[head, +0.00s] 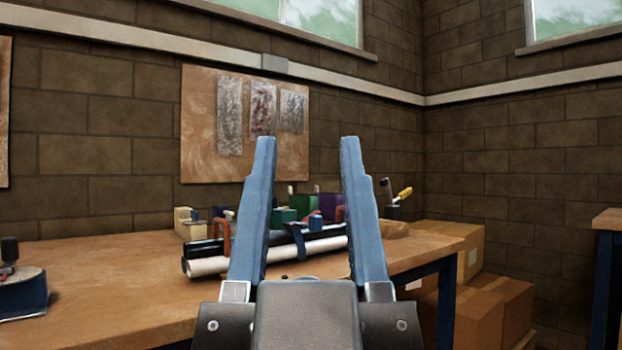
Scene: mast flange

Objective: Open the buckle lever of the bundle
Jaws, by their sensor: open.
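The bundle of a black tube and a white tube (207,266) lies on the wooden workbench (130,285), partly hidden behind my gripper's fingers. A blue strap (299,242) wraps around it, seen between the fingers. A small blue piece (315,221) shows at the strap's top; I cannot tell whether it is the buckle lever or a block behind. My gripper (308,150) is open and empty, its two blue fingers pointing up in front of the bundle. It appears nearer to the camera than the bundle and apart from it.
An orange clamp-like piece (228,232) stands by the bundle's left part. Coloured boxes (331,204) and wooden blocks (186,222) stand behind. A dark blue object (22,292) sits at the left. Cardboard boxes (480,315) stand right of the bench. The bench's left-middle is clear.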

